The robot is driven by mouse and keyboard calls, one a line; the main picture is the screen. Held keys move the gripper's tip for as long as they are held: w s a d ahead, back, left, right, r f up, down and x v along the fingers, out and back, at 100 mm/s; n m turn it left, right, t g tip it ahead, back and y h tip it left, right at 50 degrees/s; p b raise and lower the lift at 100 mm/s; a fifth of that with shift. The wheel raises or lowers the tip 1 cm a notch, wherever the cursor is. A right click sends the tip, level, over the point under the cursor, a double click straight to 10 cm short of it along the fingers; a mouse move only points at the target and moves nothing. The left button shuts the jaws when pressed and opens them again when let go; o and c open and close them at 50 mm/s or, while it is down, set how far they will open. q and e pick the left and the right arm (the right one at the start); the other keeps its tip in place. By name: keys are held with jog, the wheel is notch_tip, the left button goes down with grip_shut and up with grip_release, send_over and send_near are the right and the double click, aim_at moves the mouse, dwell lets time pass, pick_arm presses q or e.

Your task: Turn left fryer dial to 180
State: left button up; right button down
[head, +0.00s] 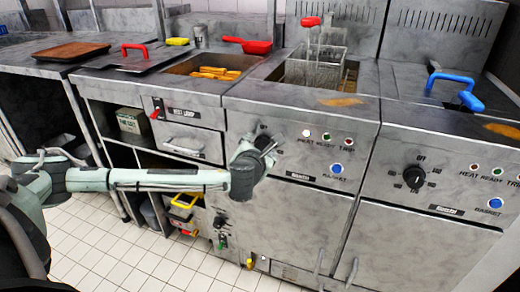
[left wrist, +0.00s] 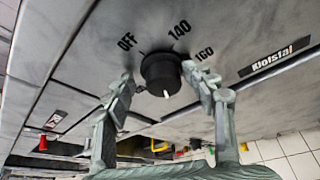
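The left fryer (head: 235,100) is the steel unit in the middle of the head view. Its black dial (left wrist: 160,75) shows in the left wrist view, with OFF, 140 and 160 printed around it. A white mark shows on the dial's lower edge; which number it points to I cannot tell. The 180 label is not visible. My left gripper (left wrist: 161,80) has its two fingers on either side of the dial, with what look like small gaps. In the head view my left gripper (head: 266,142) covers most of the dial. My right gripper is out of view.
The right fryer has its own dial (head: 414,178) and a blue button (head: 495,203). A blue-handled lid (head: 455,88) lies on top. A wire basket (head: 315,68) hangs over the left fryer. A red-handled scoop (head: 248,44) lies behind. Tiled floor is clear below.

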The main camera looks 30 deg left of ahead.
pick_arm(q)
jog(key=shift+s+d, duration=0.1)
jog(key=shift+s+d, duration=0.2)
jog(key=shift+s, duration=0.2)
jog(key=v, duration=1.1)
jog(key=shift+r, duration=0.1)
jog(key=d+f+n+g+h, duration=0.3)
jog(key=f+n+g, duration=0.2)
jog(key=f+n, duration=1.7)
jog(key=s+f+n+g+h, duration=0.1)
jog(key=s+f+n+g, duration=0.1)
jog(key=s+f+n, duration=0.4)
jog(key=s+d+f+n+g, duration=0.1)
jog(key=s+f+n+g, duration=0.2)
jog(key=s+f+n, duration=0.4)
jog(key=s+f, duration=0.9)
jog(key=f, duration=0.4)
jog(key=shift+s+d+f+g+h, duration=0.2)
jog(key=shift+d+g+h, duration=0.1)
jog(key=shift+h, duration=0.1)
